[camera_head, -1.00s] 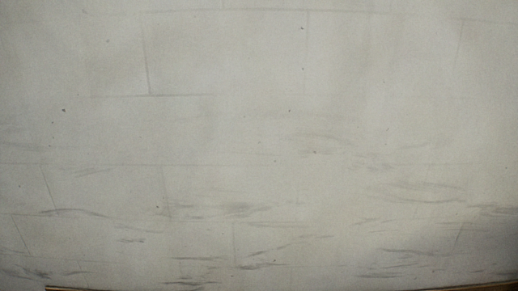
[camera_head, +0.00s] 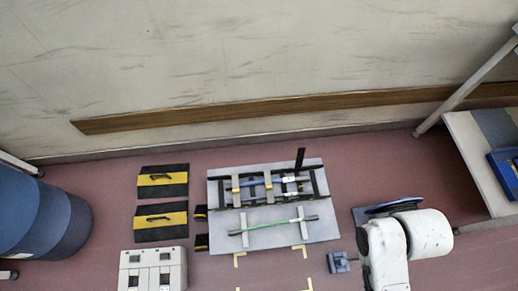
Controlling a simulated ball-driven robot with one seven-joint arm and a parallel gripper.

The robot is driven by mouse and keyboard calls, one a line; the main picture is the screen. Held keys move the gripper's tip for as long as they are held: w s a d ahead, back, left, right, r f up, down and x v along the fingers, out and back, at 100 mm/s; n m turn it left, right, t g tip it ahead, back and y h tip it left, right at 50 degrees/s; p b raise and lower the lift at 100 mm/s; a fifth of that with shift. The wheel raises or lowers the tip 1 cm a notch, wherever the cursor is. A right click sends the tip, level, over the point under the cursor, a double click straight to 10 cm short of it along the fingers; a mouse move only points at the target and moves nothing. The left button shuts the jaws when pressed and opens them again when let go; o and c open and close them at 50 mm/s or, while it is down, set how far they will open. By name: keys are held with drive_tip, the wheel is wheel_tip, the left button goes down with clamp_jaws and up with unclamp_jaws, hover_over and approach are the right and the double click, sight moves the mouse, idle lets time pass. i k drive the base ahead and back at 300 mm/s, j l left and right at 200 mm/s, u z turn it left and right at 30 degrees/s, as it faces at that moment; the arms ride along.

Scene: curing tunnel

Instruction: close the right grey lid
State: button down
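I cannot make out for sure which thing is the right grey lid. A light grey flat unit (camera_head: 222,221) lies on the floor in the middle of the camera_head view. A black frame with blue and yellow parts sits on its far half, and a green rod (camera_head: 272,226) lies across its near half. A pale grey box (camera_head: 136,260) with dark fittings on top stands at the bottom left, cut by the lower edge. My white arm (camera_head: 430,234) shows at the lower right. My gripper is not in view.
Two black and yellow cases (camera_head: 161,219) lie left of the grey unit. A blue drum (camera_head: 60,228) stands at far left. A pale table (camera_head: 468,150) with a blue item is at right. A wooden rail (camera_head: 290,106) runs along the wall. Reddish floor shows between them.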

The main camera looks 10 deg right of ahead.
sight(300, 154)
drive_tip(key=k+j, duration=0.6)
drive_tip(key=i+j+u, duration=0.3)
drive_tip(key=i, duration=0.45)
drive_tip(key=i+u, duration=0.3)
drive_tip(key=i, duration=0.4)
drive_tip(key=l, duration=0.05)
